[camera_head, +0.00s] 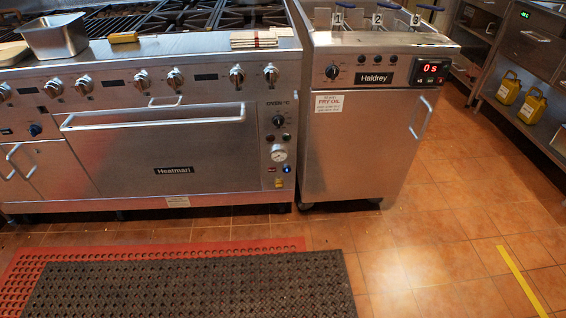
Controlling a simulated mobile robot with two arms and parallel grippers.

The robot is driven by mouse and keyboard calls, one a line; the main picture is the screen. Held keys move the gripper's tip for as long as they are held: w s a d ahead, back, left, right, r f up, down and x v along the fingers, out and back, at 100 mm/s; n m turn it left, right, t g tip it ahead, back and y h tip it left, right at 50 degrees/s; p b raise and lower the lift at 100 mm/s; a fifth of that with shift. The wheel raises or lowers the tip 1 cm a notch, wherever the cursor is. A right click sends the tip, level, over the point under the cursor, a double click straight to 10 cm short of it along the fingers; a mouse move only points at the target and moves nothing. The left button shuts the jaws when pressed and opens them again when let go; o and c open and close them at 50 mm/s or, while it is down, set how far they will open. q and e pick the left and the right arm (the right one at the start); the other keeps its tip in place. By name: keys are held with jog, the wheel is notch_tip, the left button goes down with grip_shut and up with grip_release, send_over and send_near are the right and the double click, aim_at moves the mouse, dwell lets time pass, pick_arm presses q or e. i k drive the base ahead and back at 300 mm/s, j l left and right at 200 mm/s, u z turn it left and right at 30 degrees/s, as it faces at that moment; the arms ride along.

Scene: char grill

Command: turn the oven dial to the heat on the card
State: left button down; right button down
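The oven dial (278,121) is a small black knob on the steel control strip at the right end of the range front, just under an "OVEN °C" label. Its pointer setting is too small to read. Pale card-like slips (254,39) lie on the range's front ledge above it; I cannot read any writing on them or tell whether one is the heat card. The oven door (160,150), marked Heatmart, is shut, left of the dial. Neither of my grippers is in view.
Several burner knobs (237,75) line the range front. A round gauge (278,153) sits below the dial. A Haldrey fryer (365,140) stands close at right, with a "FRY OIL" label. A steel pan (55,38) rests at left. Mats (200,290) cover the floor in front.

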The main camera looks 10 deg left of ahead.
aim_at(278, 120)
jog(key=i+j, duration=0.35)
jog(key=i, duration=0.15)
jog(key=i+j, duration=0.3)
jog(key=i, duration=0.15)
jog(key=i+j, duration=0.35)
jog(key=i, duration=0.15)
